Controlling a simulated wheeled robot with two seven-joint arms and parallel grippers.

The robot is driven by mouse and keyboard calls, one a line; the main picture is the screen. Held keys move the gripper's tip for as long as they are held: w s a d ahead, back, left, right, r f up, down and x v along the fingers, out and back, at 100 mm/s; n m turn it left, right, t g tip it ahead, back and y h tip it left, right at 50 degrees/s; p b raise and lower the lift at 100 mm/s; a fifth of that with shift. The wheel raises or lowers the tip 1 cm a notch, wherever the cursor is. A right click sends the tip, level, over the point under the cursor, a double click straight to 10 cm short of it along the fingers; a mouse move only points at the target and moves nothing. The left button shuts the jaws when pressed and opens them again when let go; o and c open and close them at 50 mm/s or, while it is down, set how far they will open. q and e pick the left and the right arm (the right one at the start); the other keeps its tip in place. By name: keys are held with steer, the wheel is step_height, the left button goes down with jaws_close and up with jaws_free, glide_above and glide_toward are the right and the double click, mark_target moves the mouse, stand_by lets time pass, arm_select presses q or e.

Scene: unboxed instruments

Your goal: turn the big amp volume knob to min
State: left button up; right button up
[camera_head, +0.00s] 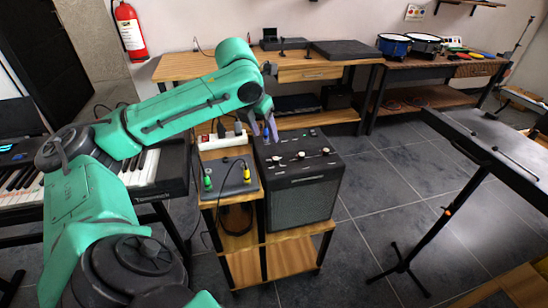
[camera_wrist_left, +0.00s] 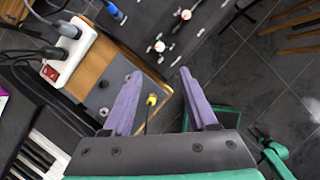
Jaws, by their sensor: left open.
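The black amp (camera_head: 302,195) stands on a wooden stand, its top panel carrying several white-tipped knobs (camera_head: 301,155). In the left wrist view the amp's dark top (camera_wrist_left: 140,22) shows with pale knobs (camera_wrist_left: 185,14) (camera_wrist_left: 160,46); I cannot tell which one is the big volume knob. My left gripper (camera_head: 264,132) is over the left rear part of the amp top, by a blue plug (camera_head: 267,136). My right gripper is out of view.
Left of the amp are a grey pedal (camera_head: 236,182) with green and yellow plugs and a white power strip (camera_head: 222,140) with cables. A keyboard (camera_head: 150,168) stands further left. A dark stand (camera_head: 500,150) is at right; floor between is clear.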

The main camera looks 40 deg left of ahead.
mark_target(275, 159)
arm_select(q)
steer(key=b+x, duration=0.1)
steer(key=x, duration=1.2)
steer(key=shift+w+f, duration=0.1)
steer(key=shift+f, duration=0.15)
jaws_close()
